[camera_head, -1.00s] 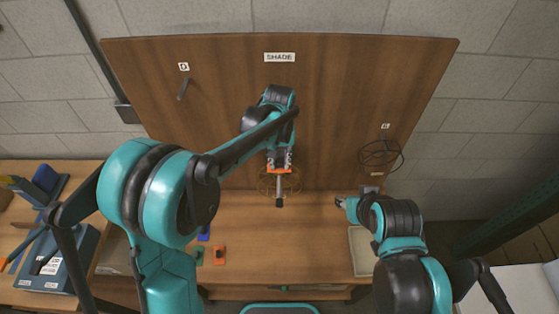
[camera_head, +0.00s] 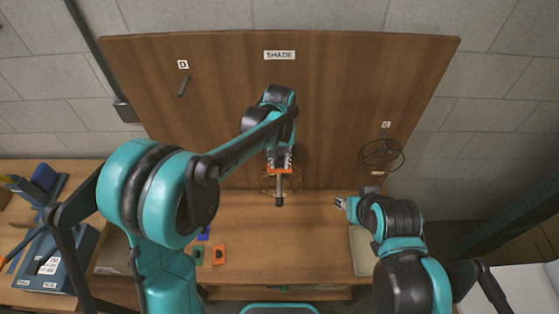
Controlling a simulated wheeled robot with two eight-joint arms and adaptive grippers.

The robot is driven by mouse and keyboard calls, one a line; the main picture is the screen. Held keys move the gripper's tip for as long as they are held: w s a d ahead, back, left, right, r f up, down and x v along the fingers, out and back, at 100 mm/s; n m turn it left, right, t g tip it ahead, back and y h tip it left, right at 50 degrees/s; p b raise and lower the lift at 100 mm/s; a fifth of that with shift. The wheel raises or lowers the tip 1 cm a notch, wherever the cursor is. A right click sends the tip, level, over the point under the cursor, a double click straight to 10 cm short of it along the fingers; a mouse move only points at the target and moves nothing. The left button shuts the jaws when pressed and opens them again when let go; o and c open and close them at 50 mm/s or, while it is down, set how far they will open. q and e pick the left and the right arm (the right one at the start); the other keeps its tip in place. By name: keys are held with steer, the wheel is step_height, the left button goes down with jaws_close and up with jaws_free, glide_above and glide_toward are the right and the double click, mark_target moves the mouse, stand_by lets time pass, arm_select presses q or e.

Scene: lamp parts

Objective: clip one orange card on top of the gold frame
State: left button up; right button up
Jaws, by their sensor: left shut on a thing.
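My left gripper (camera_head: 279,165) points down over the middle of the bench, in front of the upright wooden board. It is shut on an orange card (camera_head: 279,171), which shows as a thin band between the fingers. The gold frame (camera_head: 265,182), a thin wire ring, is just below and behind the card, around the top of a grey post (camera_head: 279,200). I cannot tell whether the card touches the frame. Another orange card (camera_head: 219,254) lies on the bench. My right gripper (camera_head: 340,203) is at the right, away from the frame; its fingers are too small to read.
A green card (camera_head: 198,255) and a blue card (camera_head: 204,233) lie left of the loose orange card. A dark wire frame (camera_head: 381,153) hangs on the board (camera_head: 330,100) at right. A pale tray (camera_head: 361,251) is beside my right arm.

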arm_select(q)
jaws_close()
steer(key=o, duration=1)
jaws_free()
step_height(320, 180, up, 12)
steer(key=s+a+f+t+b, duration=0.2)
steer(key=s+a+f+b, duration=0.4)
steer(key=f+b, duration=0.2)
steer(key=s+a+f+t+b, duration=0.2)
steer(key=s+a+f+b, duration=0.4)
steer(key=f+b, duration=0.3)
steer(key=s+a+f+t+b, duration=0.3)
steer(key=s+a+f+b, duration=0.3)
steer(key=f, duration=0.6)
steer(key=shift+s+f+b, duration=0.1)
steer(key=shift+s+b, duration=0.2)
steer(key=shift+b, duration=0.9)
